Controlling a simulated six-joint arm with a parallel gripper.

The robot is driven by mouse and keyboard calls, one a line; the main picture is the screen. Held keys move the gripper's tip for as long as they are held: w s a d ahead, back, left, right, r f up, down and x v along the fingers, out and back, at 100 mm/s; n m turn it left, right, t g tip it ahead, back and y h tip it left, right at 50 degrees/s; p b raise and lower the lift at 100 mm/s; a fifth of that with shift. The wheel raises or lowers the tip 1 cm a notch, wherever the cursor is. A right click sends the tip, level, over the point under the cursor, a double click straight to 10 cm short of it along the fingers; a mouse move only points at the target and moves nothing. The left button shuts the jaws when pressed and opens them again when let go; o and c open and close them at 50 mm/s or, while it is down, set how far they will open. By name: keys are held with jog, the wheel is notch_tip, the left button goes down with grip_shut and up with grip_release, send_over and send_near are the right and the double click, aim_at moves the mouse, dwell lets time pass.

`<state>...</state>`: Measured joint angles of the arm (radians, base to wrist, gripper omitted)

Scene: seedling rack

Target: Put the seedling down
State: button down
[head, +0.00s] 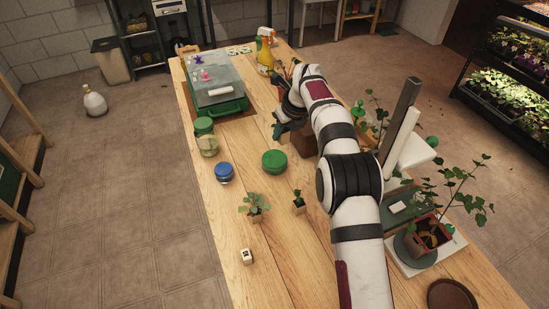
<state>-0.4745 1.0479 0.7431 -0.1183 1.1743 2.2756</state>
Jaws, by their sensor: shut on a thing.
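Two other small seedlings in cube pots stand on the table nearer the camera: a leafy one (255,205) and a smaller one (299,203). Both are apart from my gripper. A brown box-like thing (303,142) is partly hidden behind my arm.
On the table (285,255) are a green-lidded jar (274,162), a blue-lidded jar (225,172), a glass jar (207,141), a white cube (247,256) and a lidded green propagator (218,92). A potted plant (428,234) stands right. The front left is clear.

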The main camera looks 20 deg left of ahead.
aim_at(278, 158)
jog(key=shift+w+a+r+m, duration=0.15)
jog(key=shift+w+a+m, duration=0.1)
jog(key=shift+a+m, duration=0.25)
jog(key=shift+m, duration=0.4)
notch_tip(278, 158, down, 10)
jog(key=shift+w+r, duration=0.1)
jog(key=c, duration=0.6)
grip_release()
